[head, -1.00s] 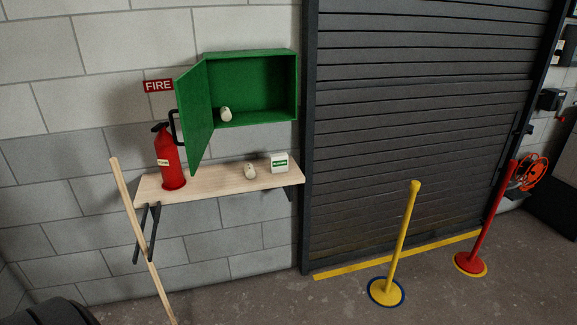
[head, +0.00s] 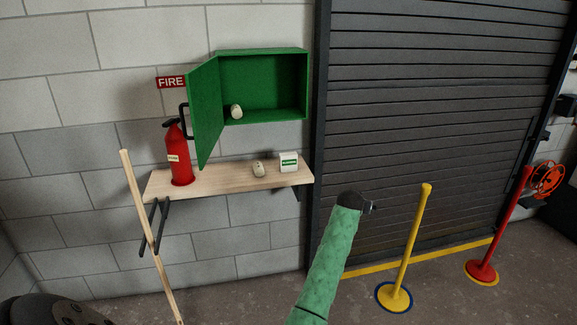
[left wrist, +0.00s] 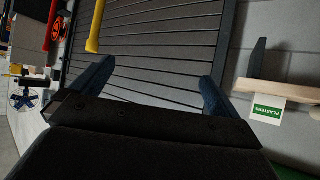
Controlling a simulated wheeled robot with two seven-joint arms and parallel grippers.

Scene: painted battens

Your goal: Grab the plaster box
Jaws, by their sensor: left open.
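The plaster box (head: 289,162) is a small white box with a green label. It stands upright near the right end of the wooden shelf (head: 215,181). In the left wrist view the plaster box (left wrist: 268,112) appears upside down at the right, outside the fingers. My left gripper (head: 371,207) is at the end of the green arm, to the right of and below the box in the head view, apart from it. Its fingers (left wrist: 155,86) are open and empty, facing the grey shutter. My right gripper is not in view.
A pale round object (head: 259,169) sits just left of the box, and a red extinguisher (head: 178,155) farther left. An open green cabinet (head: 262,85) hangs above. A wooden batten (head: 151,235) leans in front. Yellow (head: 411,245) and red (head: 504,225) posts stand right.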

